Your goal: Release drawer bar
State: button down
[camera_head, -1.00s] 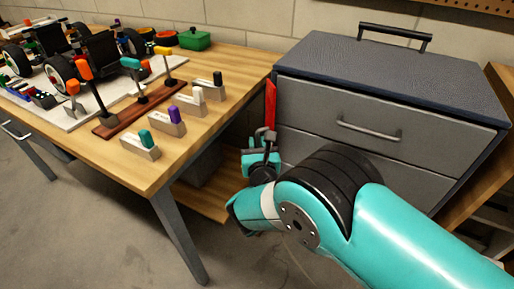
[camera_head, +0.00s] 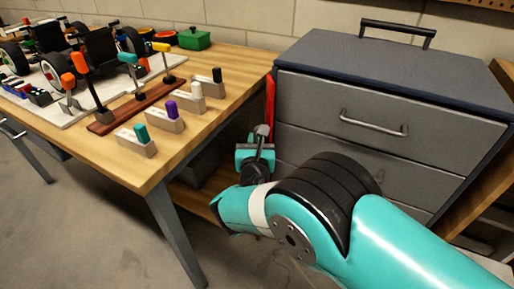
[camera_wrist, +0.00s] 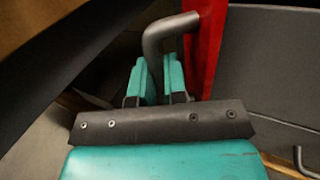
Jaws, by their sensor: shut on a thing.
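The drawer bar is a red upright strip (camera_head: 270,96) along the left front edge of the grey drawer cabinet (camera_head: 390,152). In the wrist view the red bar (camera_wrist: 205,50) stands just behind my fingers, with a bent grey handle (camera_wrist: 165,32) projecting from it. My gripper (camera_wrist: 160,82) is shut on the downturned end of this handle, with one teal finger on each side. In the head view my gripper (camera_head: 256,156) is at the cabinet's left front edge, and the handle (camera_head: 262,131) shows above it. The bar's lower part is hidden behind my gripper.
The wooden workbench (camera_head: 120,165) stands close on the left, its edge and leg near my wrist. It holds a car model and several wooden blocks with coloured knobs. The upper drawer's handle (camera_head: 374,124) juts out at right. A lower shelf is under the bench.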

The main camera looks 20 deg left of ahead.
jog(key=m+h+b, duration=0.1)
jog(key=h+b, duration=0.1)
jog(key=b, duration=0.1)
jog(key=a+m+t+h+b, duration=0.1)
jog(key=h+b, duration=0.1)
jog(key=b, duration=0.1)
jog(key=m+h+b, duration=0.1)
jog(key=b, duration=0.2)
jog(key=shift+w+a+f+m+h+b, duration=0.2)
jog(key=shift+w+f+m+h+b, duration=0.05)
jog(key=shift+f+m+h+b, duration=0.15)
jog(key=b, duration=0.1)
jog(key=m+h+b, duration=0.1)
jog(key=b, duration=0.1)
jog(key=shift+w+a+r+h, duration=0.15)
jog(key=shift+r+h, duration=0.1)
jog(key=shift+h, duration=0.05)
jog(key=shift+r, duration=0.1)
jog(key=c, duration=1.5)
grip_release()
